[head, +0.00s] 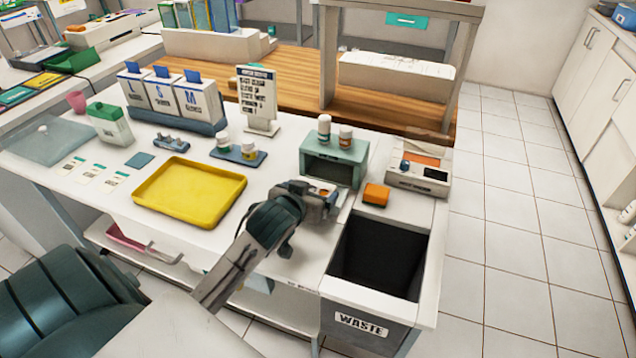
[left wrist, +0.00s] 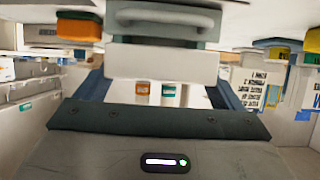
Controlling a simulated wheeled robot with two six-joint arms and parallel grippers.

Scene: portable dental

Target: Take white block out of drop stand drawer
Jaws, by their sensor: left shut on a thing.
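The drop stand (head: 345,150) is a pale green box with a dark opening, near the right end of the white table. My left gripper (head: 322,200) is at the front of the stand, low over the table. In the left wrist view, which is upside down, a pale white block (left wrist: 160,66) sits between its two dark fingers, and it is shut on it. A grey-green drawer front with a bar handle (left wrist: 165,18) shows beyond the block. In the head view the gripper hides most of the drawer and block. My right gripper is not in view.
Two small bottles (head: 324,128) stand on top of the drop stand. An orange box (head: 376,194) lies to its right, before a white device (head: 412,172). A waste bin opening (head: 378,255) is at the front right. A yellow tray (head: 190,192) lies to the left.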

